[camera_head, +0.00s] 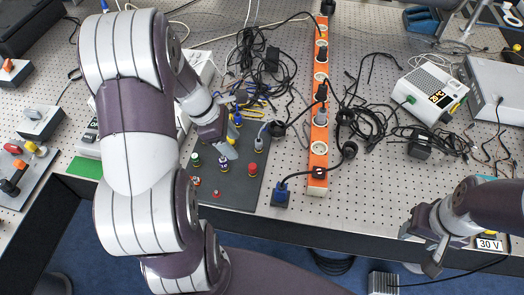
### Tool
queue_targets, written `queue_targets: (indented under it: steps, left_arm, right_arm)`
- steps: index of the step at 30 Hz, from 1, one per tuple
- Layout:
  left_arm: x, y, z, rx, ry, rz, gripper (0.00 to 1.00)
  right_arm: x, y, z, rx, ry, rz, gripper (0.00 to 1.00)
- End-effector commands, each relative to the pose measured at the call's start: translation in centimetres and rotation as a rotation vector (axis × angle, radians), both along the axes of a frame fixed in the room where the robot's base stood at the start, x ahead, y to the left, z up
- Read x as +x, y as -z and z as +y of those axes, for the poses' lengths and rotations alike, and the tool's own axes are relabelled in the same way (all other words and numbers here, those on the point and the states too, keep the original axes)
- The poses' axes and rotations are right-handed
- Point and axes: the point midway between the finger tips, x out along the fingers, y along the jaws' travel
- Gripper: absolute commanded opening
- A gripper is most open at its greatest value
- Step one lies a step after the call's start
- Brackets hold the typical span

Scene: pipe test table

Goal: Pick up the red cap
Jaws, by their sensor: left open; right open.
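A dark board (236,185) lies near the table's front edge and carries several small coloured pieces. A small red cap-like piece (253,168) stands at the board's right side. Smaller red pieces (195,181) also show near its front left. My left gripper (224,147) is open above the back of the board, up and left of the red cap-like piece and apart from it. It partly hides the pieces behind it. My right gripper (418,252) is open and empty at the table's front edge on the right, far from the board.
Switch boxes (40,122) stand at the left and a white device (430,92) at the right. Bare perforated table lies at front right.

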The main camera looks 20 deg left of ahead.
Motion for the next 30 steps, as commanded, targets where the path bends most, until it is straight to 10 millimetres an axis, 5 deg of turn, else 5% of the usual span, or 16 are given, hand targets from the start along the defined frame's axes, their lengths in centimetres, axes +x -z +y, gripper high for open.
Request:
queue_targets:
  steps: [19,28,30]
  left_arm:
    - [2.0,10.6,-3.9,-0.002,0.003,0.004,0.55]
    - [2.2,11.6,-4.2,0.001,0.001,0.001,0.55]
    - [2.2,11.6,-4.2,0.001,0.001,0.001,0.35]
  right_arm:
    - [0.0,-0.6,0.0,0.000,0.000,0.000,0.51]
    - [0.0,-0.6,0.0,0.000,0.000,0.000,0.51]
    - [0.0,-0.6,0.0,0.000,0.000,0.000,0.51]
